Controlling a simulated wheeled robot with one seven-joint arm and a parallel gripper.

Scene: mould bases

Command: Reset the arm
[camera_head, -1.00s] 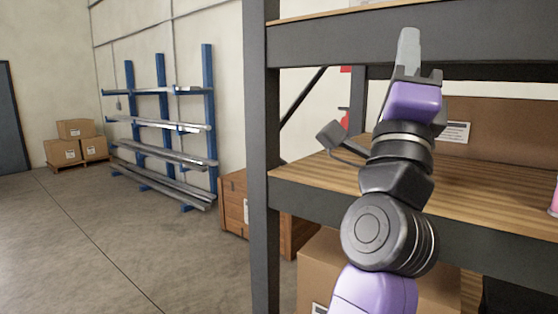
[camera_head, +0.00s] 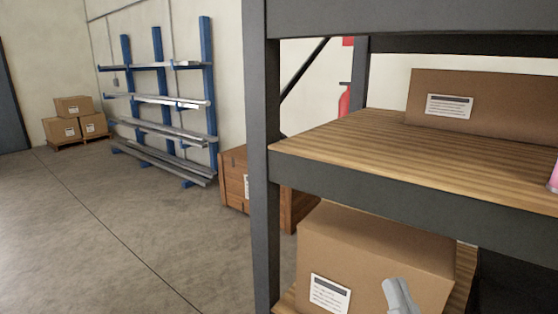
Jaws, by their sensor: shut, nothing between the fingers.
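Only the grey fingertips of my gripper (camera_head: 399,297) show, at the bottom edge of the head view. They are shut together with nothing between them. They appear in front of the cardboard box (camera_head: 375,255) on the lower shelf; whether they touch it I cannot tell. The rest of my arm is out of view below the frame.
A dark metal rack has a post (camera_head: 258,160) and a wooden middle shelf (camera_head: 340,145) with a cardboard box (camera_head: 480,100) on it. A pink item (camera_head: 554,178) is cut off at the right edge. A wooden crate (camera_head: 235,178) stands behind the post. The floor at left is clear.

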